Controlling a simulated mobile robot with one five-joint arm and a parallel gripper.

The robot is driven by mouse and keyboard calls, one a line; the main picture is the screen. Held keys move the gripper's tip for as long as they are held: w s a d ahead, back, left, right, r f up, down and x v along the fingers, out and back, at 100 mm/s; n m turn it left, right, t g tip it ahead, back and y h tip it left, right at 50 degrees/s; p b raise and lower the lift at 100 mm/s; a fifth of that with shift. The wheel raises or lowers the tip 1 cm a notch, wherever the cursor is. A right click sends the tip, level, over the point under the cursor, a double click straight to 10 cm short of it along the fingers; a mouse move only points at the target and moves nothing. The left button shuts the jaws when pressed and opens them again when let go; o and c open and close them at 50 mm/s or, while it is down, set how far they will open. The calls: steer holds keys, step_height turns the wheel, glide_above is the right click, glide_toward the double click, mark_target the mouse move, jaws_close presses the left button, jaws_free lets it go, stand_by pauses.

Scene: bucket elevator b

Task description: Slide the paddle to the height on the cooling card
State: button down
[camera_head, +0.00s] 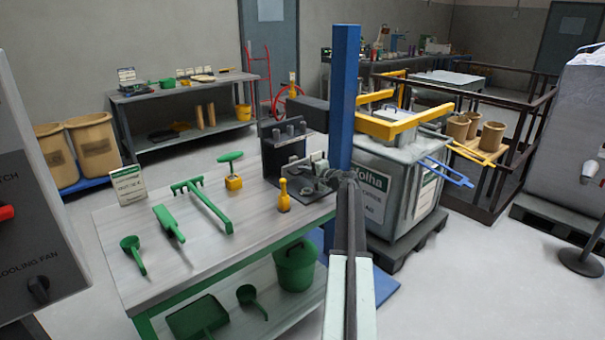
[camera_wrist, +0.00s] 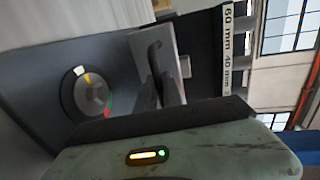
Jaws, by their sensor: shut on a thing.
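In the wrist view, my gripper (camera_wrist: 165,88) is shut on a dark piece in front of a grey metal plate (camera_wrist: 140,45), which may be the paddle. The contact is partly hidden by the gripper housing. A white scale strip (camera_wrist: 228,45) to the right reads 60 mm and 40 mm; I cannot tell which mark the plate is level with. In the head view, my arm reaches to a dark fixture (camera_head: 283,147) at the bench's right end, and the gripper tip is hard to make out. A small white-and-green card (camera_head: 128,184) stands at the bench's left; its text is too small to read.
A round dial (camera_wrist: 92,93) with coloured marks is left of my gripper. In the head view, a blue post (camera_head: 343,95) rises close to my arm. Green tools, including a rake (camera_head: 205,205), lie on the bench (camera_head: 120,265). A grey bin (camera_head: 395,190) stands to the right.

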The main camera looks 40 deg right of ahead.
steer(key=c, duration=1.5)
jaws_free()
steer(key=p+v, duration=0.2)
steer(key=v, duration=0.5)
steer(key=shift+s+a+r, duration=0.1)
steer(key=shift+s+r, duration=0.1)
steer(key=shift+s, duration=0.2)
